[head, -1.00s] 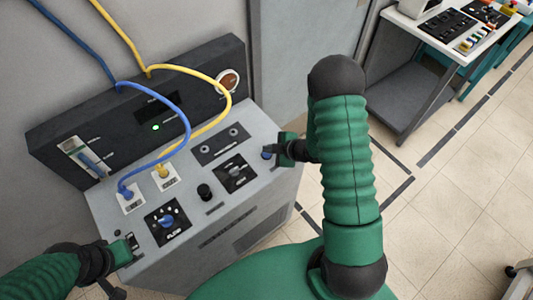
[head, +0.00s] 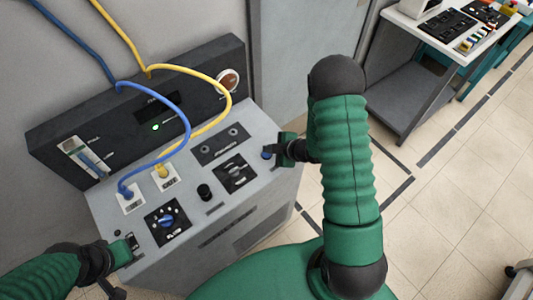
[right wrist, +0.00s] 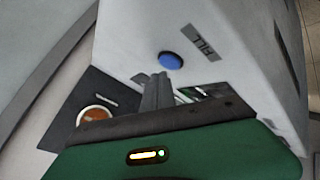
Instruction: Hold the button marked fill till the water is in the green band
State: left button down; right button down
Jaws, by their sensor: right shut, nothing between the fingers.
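The blue button (right wrist: 170,61) has the label FILL beside it on the grey console top in the right wrist view. In the head view the blue button (head: 266,154) shows at the console's right edge. My right gripper (head: 277,152) is shut and empty close by it; in the right wrist view its fingertips (right wrist: 154,80) appear just beside the button, and I cannot tell whether they touch it. The white gauge (head: 84,157) with a blue column is at the left of the dark back panel; its green band is too small to make out. My left gripper (head: 117,254) is at the console's lower left corner.
A blue hose (head: 184,115) and a yellow hose (head: 213,79) arch over the console (head: 215,212) to its sockets. A blue knob (head: 167,220), a black knob (head: 204,191) and a switch plate (head: 236,173) are on its top.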

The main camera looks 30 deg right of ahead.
aim_at(269, 155)
jog(key=shift+f+b, duration=0.3)
jog(key=shift+f, duration=0.05)
jog(key=shift+f+b, duration=0.35)
jog(key=shift+f, duration=0.1)
dwell(0.5)
jog(key=shift+r, duration=0.1)
dwell(0.8)
jog(key=shift+r+p, duration=0.75)
notch_tip(269, 155, up, 5)
jog(key=p, duration=0.4)
jog(key=shift+r, duration=0.1)
